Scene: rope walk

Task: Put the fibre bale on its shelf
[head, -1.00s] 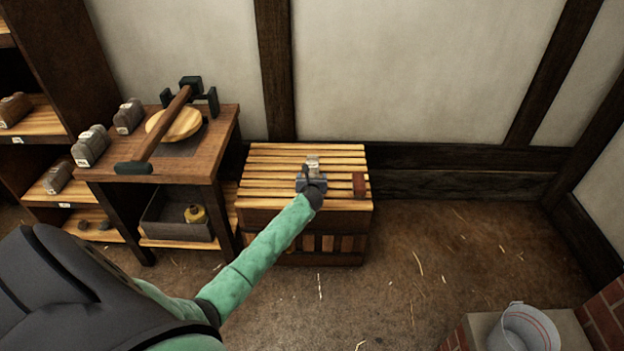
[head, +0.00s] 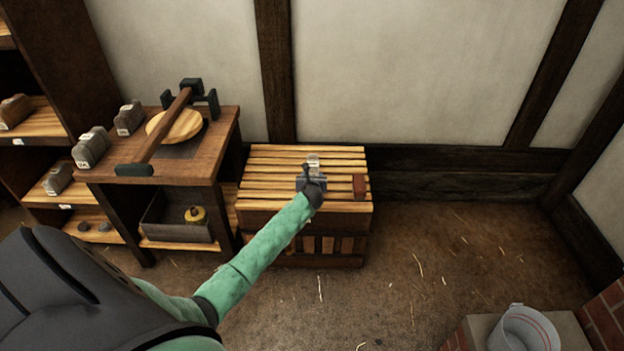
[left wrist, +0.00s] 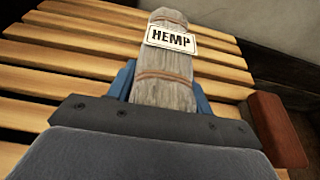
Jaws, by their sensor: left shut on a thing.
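A grey fibre bale with brown bands and a HEMP label shows in the left wrist view (left wrist: 165,75), between the blue fingers of my left gripper (left wrist: 165,88). The gripper is shut on it. In the head view the bale (head: 313,162) pokes out past my left gripper (head: 311,182), over the slatted top of a wooden crate (head: 270,175). I cannot tell whether the bale touches the slats. A shelf unit with wooden shelves (head: 45,127) stands at the left edge. My right gripper is not in view.
A reddish-brown block (head: 360,186) lies on the crate's right end, close to the gripper. A wooden bench (head: 215,150) left of the crate carries a long-handled device (head: 165,125) and two grey labelled blocks (head: 90,147). A bucket (head: 527,330) stands bottom right. The floor right of the crate is open.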

